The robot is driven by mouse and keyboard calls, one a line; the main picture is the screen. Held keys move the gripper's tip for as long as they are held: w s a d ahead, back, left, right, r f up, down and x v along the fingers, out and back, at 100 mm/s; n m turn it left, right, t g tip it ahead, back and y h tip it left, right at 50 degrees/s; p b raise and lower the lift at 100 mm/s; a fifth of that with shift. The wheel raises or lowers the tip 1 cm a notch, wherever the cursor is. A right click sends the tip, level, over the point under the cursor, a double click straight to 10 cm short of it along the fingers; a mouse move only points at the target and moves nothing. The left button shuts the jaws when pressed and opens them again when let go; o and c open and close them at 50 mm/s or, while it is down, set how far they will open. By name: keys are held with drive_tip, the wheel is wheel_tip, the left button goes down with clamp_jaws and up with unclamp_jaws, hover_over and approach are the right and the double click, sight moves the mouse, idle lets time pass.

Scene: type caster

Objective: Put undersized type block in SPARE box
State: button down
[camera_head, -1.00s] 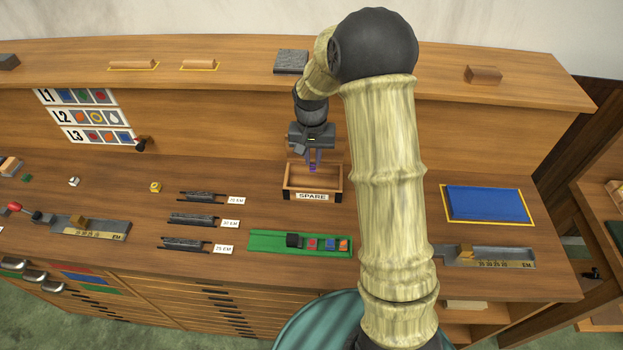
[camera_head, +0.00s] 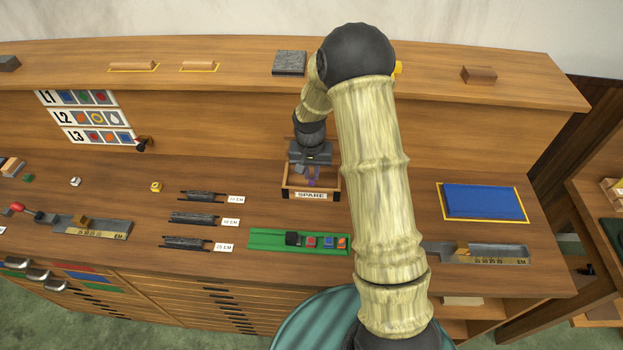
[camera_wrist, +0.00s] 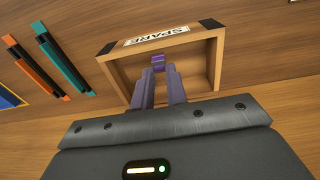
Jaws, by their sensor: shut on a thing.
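The SPARE box (camera_head: 292,195) is an open wooden tray with a white label on the workbench, right of the middle of the bench in the head view. It also shows in the wrist view (camera_wrist: 118,62). My gripper (camera_head: 312,182) points down into the box, with its purple fingers inside the walls. In the wrist view the fingertips (camera_wrist: 159,70) are close together on a small purple block (camera_wrist: 158,59). The block is inside the box outline; whether it touches the floor I cannot tell. The rest of the box floor in view looks empty.
A green tray (camera_head: 265,240) with several small blocks lies in front of the box. Dark composing sticks with size labels (camera_head: 205,197) lie to the left. A blue pad (camera_head: 484,203) and a gauge (camera_head: 490,254) are at the right. A raised shelf runs behind.

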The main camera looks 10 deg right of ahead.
sight(311, 178)
drive_tip(key=shift+f+p, duration=0.55)
drive_tip(key=shift+f, duration=1.3)
drive_tip(key=shift+f, duration=0.2)
drive_tip(key=c, duration=1.4)
unclamp_jaws()
wheel_tip(311, 178, up, 12)
drive_tip(key=b, duration=0.3)
drive_tip(key=shift+s+a+r, duration=0.2)
